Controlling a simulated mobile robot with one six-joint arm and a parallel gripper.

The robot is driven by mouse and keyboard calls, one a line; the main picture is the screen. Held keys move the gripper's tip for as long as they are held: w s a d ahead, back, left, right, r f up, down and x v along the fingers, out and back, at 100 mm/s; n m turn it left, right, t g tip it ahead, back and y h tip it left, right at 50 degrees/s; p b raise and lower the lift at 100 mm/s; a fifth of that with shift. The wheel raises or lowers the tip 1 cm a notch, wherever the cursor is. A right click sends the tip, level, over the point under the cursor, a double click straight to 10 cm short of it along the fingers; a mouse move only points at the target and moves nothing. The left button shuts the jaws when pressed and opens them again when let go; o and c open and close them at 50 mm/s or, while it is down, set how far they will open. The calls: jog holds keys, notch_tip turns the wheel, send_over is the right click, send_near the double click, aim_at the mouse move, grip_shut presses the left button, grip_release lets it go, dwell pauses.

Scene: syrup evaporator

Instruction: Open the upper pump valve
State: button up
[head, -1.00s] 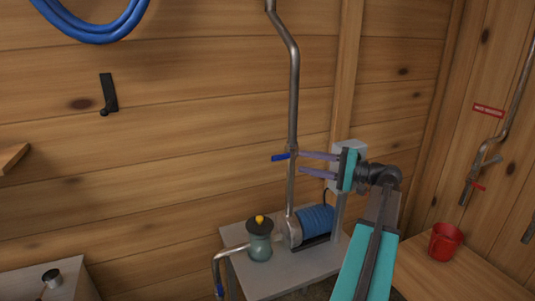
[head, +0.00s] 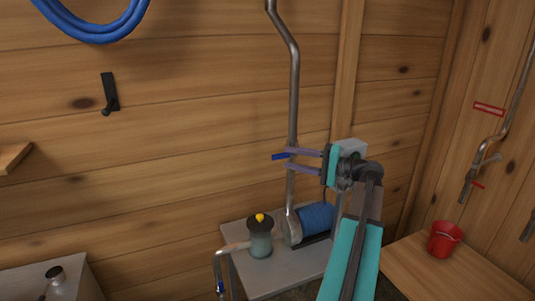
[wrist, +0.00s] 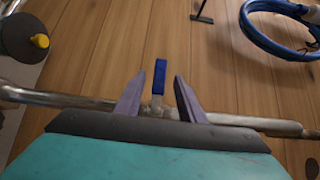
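The upper pump valve has a blue lever handle (head: 280,156) on the vertical steel pipe (head: 292,110) above the pump. The handle sticks out sideways to the left of the pipe in the head view. In the wrist view the blue handle (wrist: 159,76) stands between my two fingers, with a gap on each side. My gripper (head: 287,159) is open, its purple fingers reaching to the pipe from the right. In the wrist view my gripper (wrist: 157,90) straddles the valve, and the pipe (wrist: 255,122) runs across behind the fingers.
The blue pump (head: 317,217) and a green jar with a yellow knob (head: 261,240) stand on a grey table (head: 240,262) below. A lower pipe with a blue handle (head: 219,287) hangs at the left. A red bucket (head: 444,239) is at right. A blue hose (wrist: 262,35) hangs on the wall.

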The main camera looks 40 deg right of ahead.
jog(key=p+x, duration=0.2)
jog(key=x, duration=0.7)
grip_shut()
jog(key=shift+a, duration=0.25)
